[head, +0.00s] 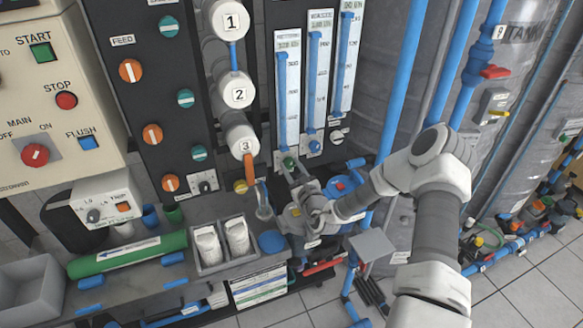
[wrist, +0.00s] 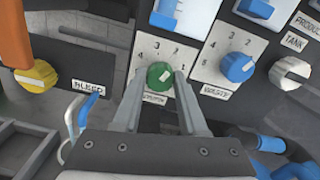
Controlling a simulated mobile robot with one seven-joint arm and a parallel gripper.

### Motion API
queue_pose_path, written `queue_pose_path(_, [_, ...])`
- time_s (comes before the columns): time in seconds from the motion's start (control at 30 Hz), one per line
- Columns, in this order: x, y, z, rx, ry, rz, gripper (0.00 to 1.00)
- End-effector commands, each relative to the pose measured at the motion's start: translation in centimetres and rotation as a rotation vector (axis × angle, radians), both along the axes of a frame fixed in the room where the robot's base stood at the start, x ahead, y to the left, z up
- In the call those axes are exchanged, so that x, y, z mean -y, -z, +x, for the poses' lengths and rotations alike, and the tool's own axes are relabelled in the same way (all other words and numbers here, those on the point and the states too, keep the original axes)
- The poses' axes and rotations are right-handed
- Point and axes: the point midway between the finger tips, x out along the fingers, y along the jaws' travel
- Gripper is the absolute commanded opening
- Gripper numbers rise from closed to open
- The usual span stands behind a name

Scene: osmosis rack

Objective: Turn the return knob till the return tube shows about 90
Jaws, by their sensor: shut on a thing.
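The green knob (wrist: 159,76) sits on a light dial plate numbered 1 to 4 in the wrist view. Its label is too blurred to read surely. The white mark on the knob slants to the upper right. My gripper (wrist: 161,78) is shut on this knob, one finger on each side. In the head view my gripper (head: 291,169) reaches the small green knob (head: 289,161) under the left of three flow tubes. That left tube (head: 288,100) shows a tall blue column reaching near its top. Its scale figures are too small to read.
A blue knob (wrist: 237,67) on a similar dial stands close to the right. A white knob labelled TANK (wrist: 290,73) is farther right. A yellow knob (wrist: 39,76) by a BLEED label is at left.

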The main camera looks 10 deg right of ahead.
Motion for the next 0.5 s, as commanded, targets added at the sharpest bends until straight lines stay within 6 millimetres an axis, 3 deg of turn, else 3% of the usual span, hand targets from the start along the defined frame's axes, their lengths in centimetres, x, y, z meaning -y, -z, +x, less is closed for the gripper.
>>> queue_pose_path(0.27, [0.0,-0.11,-0.02,-0.011,0.0,0.054,0.0])
queue_pose_path(0.5, [0.01,-0.18,-0.02,-0.042,0.001,0.206,0.0])
